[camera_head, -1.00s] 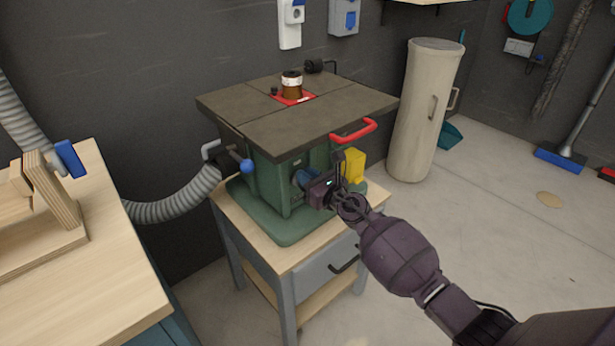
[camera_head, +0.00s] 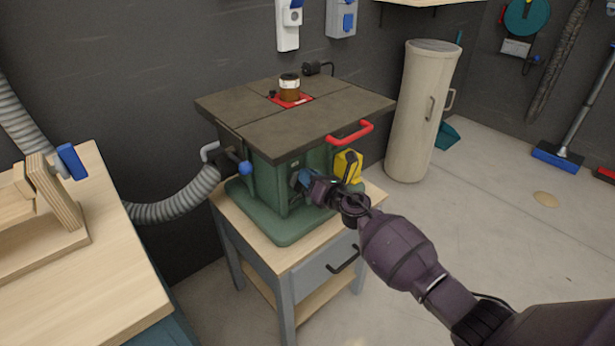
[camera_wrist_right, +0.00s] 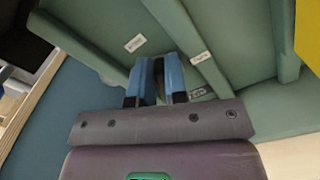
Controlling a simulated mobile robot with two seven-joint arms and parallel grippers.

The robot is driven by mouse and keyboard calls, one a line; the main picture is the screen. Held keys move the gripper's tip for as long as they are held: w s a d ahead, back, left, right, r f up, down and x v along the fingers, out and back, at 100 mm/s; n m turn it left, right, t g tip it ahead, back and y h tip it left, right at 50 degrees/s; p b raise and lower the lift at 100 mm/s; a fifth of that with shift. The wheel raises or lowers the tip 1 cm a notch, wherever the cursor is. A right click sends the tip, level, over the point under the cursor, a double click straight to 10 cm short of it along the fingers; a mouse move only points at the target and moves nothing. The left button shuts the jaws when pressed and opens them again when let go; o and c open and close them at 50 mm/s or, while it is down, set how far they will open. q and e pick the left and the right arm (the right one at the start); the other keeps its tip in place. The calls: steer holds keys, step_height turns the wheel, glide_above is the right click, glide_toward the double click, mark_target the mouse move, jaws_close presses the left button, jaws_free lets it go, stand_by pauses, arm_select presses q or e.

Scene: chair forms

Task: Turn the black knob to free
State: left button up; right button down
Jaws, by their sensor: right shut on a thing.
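The green machine (camera_head: 265,190) with a dark grey table top stands on a wooden-topped stand. My right gripper (camera_head: 302,179) reaches to the front face of its green body, below the red handle. In the right wrist view its two blue fingers (camera_wrist_right: 155,72) are close together against the green housing. They are shut on a dark thing, seen as a narrow strip between them, which appears to be the black knob (camera_wrist_right: 159,80). The fingers hide most of the knob, and its angle cannot be read. My left gripper is not in view.
A yellow part (camera_head: 348,166) sits just right of my gripper. A red handle (camera_head: 350,133) juts out above my wrist. A lever with a blue ball (camera_head: 245,168) is at the machine's left. A wooden workbench (camera_head: 100,270) stands at left; open floor lies right.

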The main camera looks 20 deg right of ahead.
steer(key=shift+w+d+f+m+p, duration=0.15)
steer(key=shift+f+m, duration=0.25)
steer(key=shift+m, duration=1.65)
steer(key=shift+d+f+m+p, duration=0.3)
steer(key=shift+f+m, duration=0.1)
steer(key=shift+m, duration=1.7)
steer(key=shift+w+d+f+m+p, duration=0.15)
steer(key=shift+f+m, duration=0.25)
steer(key=shift+m, duration=1.65)
steer(key=shift+s, duration=0.1)
steer(key=c, duration=1.1)
jaws_free()
steer(key=shift+c, duration=0.2)
steer(key=shift+d, duration=0.1)
